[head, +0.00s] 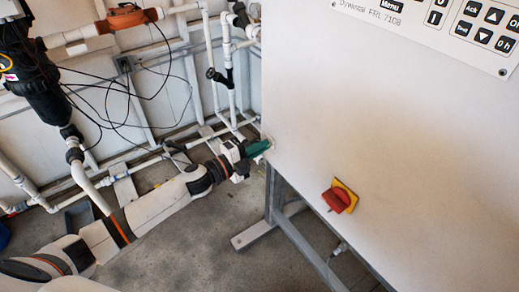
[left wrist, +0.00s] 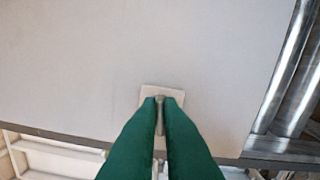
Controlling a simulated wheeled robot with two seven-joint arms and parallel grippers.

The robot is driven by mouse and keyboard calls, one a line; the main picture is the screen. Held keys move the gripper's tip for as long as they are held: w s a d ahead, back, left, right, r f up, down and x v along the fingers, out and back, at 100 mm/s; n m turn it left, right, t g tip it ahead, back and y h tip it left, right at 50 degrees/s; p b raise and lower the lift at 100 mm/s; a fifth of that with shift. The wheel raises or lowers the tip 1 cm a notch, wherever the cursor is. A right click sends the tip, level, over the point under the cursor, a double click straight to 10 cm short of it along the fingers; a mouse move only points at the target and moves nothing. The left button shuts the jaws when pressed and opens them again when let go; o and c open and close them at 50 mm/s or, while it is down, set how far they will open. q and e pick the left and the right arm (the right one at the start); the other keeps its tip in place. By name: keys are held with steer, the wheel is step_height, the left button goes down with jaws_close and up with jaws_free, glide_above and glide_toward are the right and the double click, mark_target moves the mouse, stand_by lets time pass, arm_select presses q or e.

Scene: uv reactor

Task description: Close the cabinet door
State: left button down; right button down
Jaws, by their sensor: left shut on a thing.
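The white cabinet (head: 400,130) fills the right of the head view, with a keypad panel along its top. My left gripper (head: 262,147), with green fingers, reaches its lower left edge. In the left wrist view the left gripper (left wrist: 161,101) is shut on a small handle (left wrist: 160,116) at a pale square plate (left wrist: 150,91) on a broad white panel (left wrist: 130,50). The handle is mostly hidden between the fingers. Whether the door stands ajar cannot be told. My right gripper is not in view.
A red and yellow rotary switch (head: 340,197) sits on the cabinet's face. A metal stand (head: 300,235) supports the cabinet. White pipes (head: 230,85) and loose black cables (head: 125,85) run along the wall at left. Grey floor (head: 200,240) is open below my left arm.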

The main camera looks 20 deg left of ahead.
arm_select(q)
steer(key=shift+m, duration=0.7)
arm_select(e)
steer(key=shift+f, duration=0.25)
arm_select(q)
steer(key=shift+x, duration=0.85)
steer(key=shift+f, duration=0.1)
steer(key=c, duration=1.6)
jaws_free()
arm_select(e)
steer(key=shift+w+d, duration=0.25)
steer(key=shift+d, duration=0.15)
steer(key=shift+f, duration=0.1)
